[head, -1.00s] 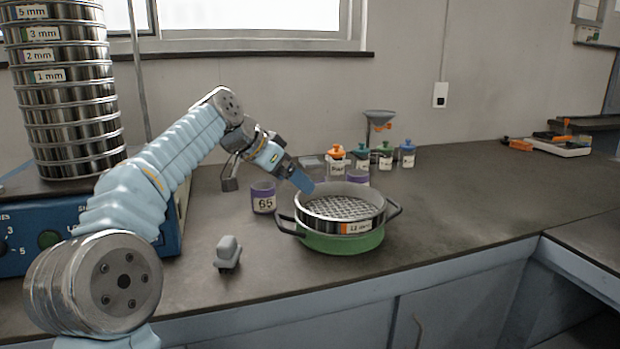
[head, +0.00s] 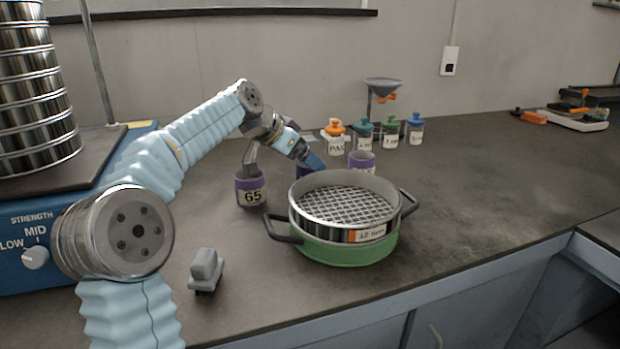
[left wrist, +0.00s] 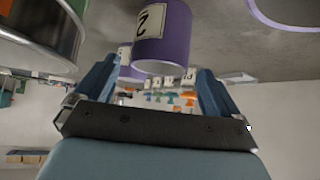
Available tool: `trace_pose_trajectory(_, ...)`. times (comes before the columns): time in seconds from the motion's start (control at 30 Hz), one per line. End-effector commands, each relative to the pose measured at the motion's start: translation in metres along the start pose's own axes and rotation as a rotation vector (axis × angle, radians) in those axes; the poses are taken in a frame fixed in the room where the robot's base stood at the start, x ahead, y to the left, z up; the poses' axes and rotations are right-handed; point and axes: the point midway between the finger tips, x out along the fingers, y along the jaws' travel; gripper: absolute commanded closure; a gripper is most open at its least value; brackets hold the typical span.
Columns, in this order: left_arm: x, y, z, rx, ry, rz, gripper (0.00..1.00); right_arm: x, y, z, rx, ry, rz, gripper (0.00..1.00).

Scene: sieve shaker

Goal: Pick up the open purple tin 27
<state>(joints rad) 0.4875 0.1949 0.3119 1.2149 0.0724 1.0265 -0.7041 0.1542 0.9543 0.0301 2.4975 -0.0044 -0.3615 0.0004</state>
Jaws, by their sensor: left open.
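A purple tin with a partly cut-off label starting with 2 shows in the left wrist view (left wrist: 175,42), close ahead of my fingers. In the head view a dark purple tin (head: 303,169), probably the same one, is mostly hidden behind my left gripper (head: 316,163). My left gripper, also in the left wrist view (left wrist: 157,68), is open, with its blue fingers apart and nothing visibly held. Tin 65 (head: 252,195) stands to the left, and another open purple tin (head: 361,161) to the right. My right gripper is not in view.
A sieve (head: 345,207) sits in a green, two-handled pan (head: 350,252) in front of the tins. Several lidded jars (head: 364,133) and a funnel stand (head: 383,86) are behind. A grey object (head: 206,268) lies at the front.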

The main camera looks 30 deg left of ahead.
Motion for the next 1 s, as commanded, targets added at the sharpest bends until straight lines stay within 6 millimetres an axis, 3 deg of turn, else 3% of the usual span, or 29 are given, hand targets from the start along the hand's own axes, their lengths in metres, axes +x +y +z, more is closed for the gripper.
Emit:
trace_pose_trajectory(0.4, 0.052, 0.0, 0.0, -0.002, 0.0, 0.0, 0.03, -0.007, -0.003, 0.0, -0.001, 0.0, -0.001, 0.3)
trace_pose_trajectory(0.67, 0.054, -0.001, 0.0, -0.002, 0.001, -0.001, 0.05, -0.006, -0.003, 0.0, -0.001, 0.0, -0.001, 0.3)
trace_pose_trajectory(1.0, 0.054, -0.001, 0.0, -0.001, 0.001, -0.002, 0.57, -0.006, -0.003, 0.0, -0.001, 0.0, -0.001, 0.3)
